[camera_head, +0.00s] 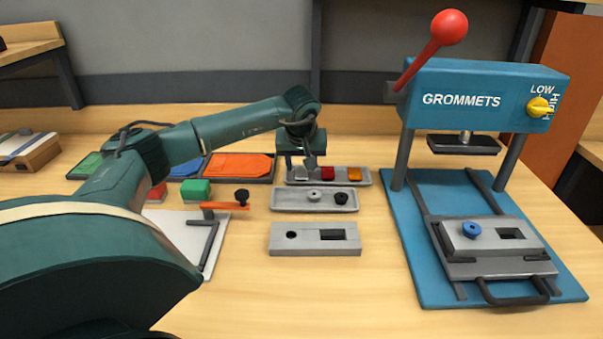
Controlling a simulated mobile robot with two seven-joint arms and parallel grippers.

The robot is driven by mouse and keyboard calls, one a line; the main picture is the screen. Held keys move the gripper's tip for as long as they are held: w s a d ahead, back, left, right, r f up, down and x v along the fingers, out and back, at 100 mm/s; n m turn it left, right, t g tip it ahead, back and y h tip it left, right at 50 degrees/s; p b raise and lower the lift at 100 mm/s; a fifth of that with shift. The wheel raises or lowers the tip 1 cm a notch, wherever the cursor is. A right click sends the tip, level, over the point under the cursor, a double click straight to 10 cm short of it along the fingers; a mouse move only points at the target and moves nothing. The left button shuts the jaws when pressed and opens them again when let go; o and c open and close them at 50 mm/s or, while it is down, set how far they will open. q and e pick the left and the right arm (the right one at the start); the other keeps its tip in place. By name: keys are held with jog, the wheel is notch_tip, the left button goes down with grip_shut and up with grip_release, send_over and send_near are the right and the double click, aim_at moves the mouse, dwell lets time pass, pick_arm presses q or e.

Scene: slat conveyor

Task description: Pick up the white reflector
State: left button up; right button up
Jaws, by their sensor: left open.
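The white reflector (301,174) lies at the left end of a shallow grey tray (319,183), in the middle of the table. A red reflector (327,173) and an orange reflector (354,174) lie to its right in the same tray. My left gripper (308,164) points down over the tray's left end, just above or around the white reflector. It is open; whether its fingers touch the reflector is too small to tell. The gripper partly hides the reflector. My right gripper is out of view.
A second tray (285,200) with a light and a black grommet lies nearer, then a grey block (315,248). A blue grommet press (480,95) stands right, its sliding plate holding another block. Left are a clamp fixture (225,206) and an orange bin (239,167). Front table is clear.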

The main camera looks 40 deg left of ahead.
pick_arm(q)
jog(key=shift+w+a+f, duration=0.15)
jog(key=shift+w+f, duration=0.05)
jog(key=shift+f, duration=0.4)
jog(key=shift+c, duration=0.4)
jog(key=c, duration=0.6)
jog(key=shift+r, duration=0.1)
jog(key=shift+c, duration=0.2)
